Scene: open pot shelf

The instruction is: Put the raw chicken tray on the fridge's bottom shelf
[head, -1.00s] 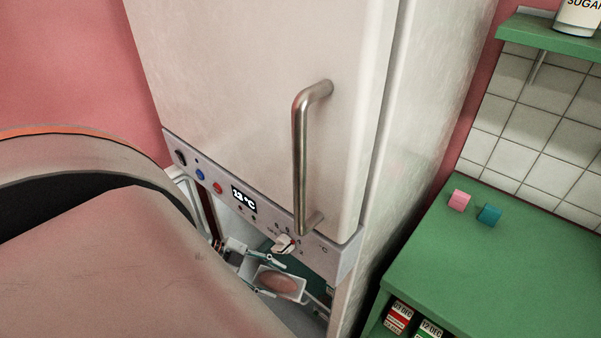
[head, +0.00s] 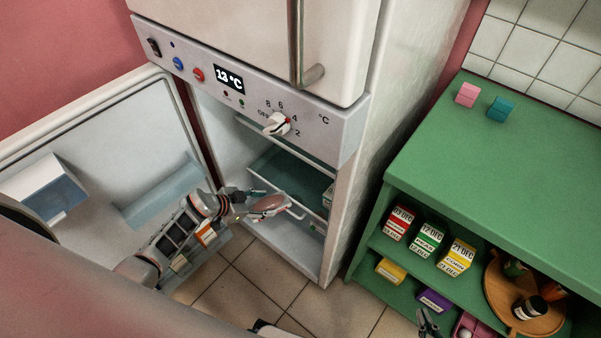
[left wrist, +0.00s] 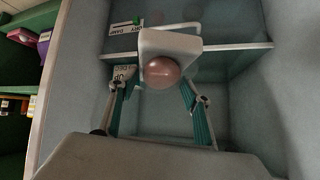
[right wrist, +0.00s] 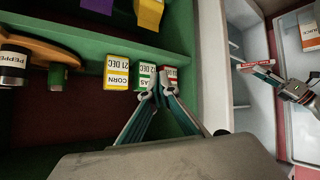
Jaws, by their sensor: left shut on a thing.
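My left gripper (head: 256,197) is shut on the raw chicken tray (left wrist: 180,42), a white tray with a pink piece of chicken (left wrist: 161,72) in it. The chicken also shows in the head view (head: 268,204), at the opening of the fridge (head: 341,205). The left fingers flank the tray in the left wrist view. A glass shelf (left wrist: 240,62) with a pale edge shows there too. The fridge floor (head: 287,240) is visible lower down and looks clear in front. My right gripper (right wrist: 160,90) looks shut and empty, in front of the green shelf unit.
The fridge door (head: 95,125) stands open at the left, with bins inside. A labelled box (head: 328,197) is in the fridge at the right. The green shelf unit (head: 480,165) holds dated boxes (head: 427,235) and a round wooden tray (head: 490,283). Tiled floor (head: 245,275) lies clear in front.

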